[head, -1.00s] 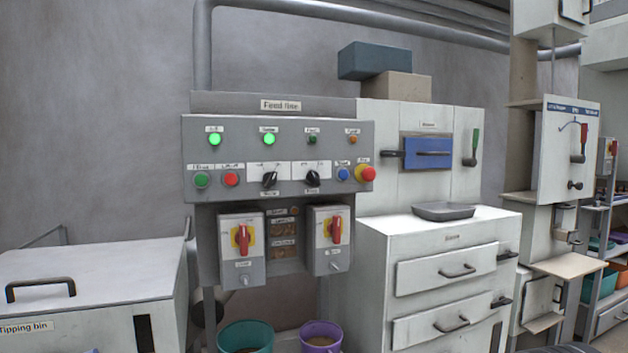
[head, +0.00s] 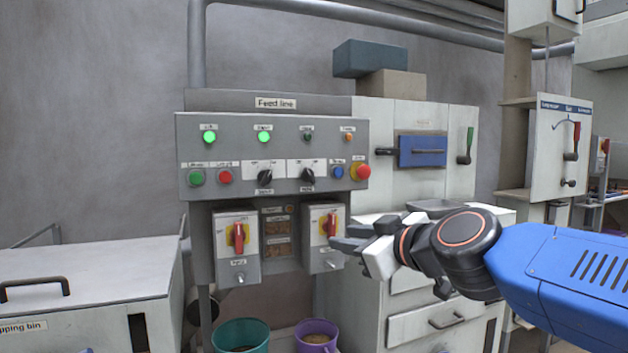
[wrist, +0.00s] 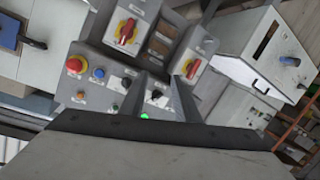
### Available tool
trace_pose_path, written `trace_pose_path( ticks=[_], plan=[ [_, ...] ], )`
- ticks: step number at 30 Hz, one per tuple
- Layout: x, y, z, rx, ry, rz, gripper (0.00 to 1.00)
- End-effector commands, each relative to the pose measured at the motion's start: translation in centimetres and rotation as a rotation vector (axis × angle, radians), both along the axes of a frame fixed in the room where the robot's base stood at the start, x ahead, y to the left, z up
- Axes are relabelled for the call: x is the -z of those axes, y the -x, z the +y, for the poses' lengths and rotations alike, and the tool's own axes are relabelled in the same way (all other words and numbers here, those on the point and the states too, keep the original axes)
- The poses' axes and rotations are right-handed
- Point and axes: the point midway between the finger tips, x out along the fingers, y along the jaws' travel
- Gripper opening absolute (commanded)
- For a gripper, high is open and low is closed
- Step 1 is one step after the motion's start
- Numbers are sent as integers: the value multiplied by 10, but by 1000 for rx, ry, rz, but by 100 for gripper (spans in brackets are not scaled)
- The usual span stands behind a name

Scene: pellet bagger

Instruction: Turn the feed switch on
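The grey feed line panel (head: 225,155) carries two black selector knobs, a left one (head: 265,176) and a right one (head: 308,176). Below it are two boxes with red rotary handles on yellow plates, left (head: 238,234) and right (head: 331,224). The small labels are too blurred to tell which is the feed switch. My gripper (head: 349,243) is in front of the right switch box, apart from the knobs as far as I can see. The wrist view shows the panel turned over, with a black knob (wrist: 156,97) and both red handles.
Two green lamps (head: 264,137) are lit. A red mushroom button (head: 360,172) is at the panel's right end. A teal bucket (head: 240,335) and a purple bucket (head: 316,345) stand below. A tipping bin (head: 85,270) is at left, a drawer cabinet (head: 400,328) at right.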

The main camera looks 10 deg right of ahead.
Motion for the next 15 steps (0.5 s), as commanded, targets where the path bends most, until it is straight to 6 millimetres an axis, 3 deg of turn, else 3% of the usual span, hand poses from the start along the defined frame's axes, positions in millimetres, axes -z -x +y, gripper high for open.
trace_pose_path(
  ticks=[3,6,10,15],
  plan=[
    [-44,-21,5,35,26,-123,29],
    [-69,-34,5,78,52,-190,29],
    [-87,-44,2,119,81,-234,29],
    [-94,-50,0,142,99,-249,29]
  ],
)
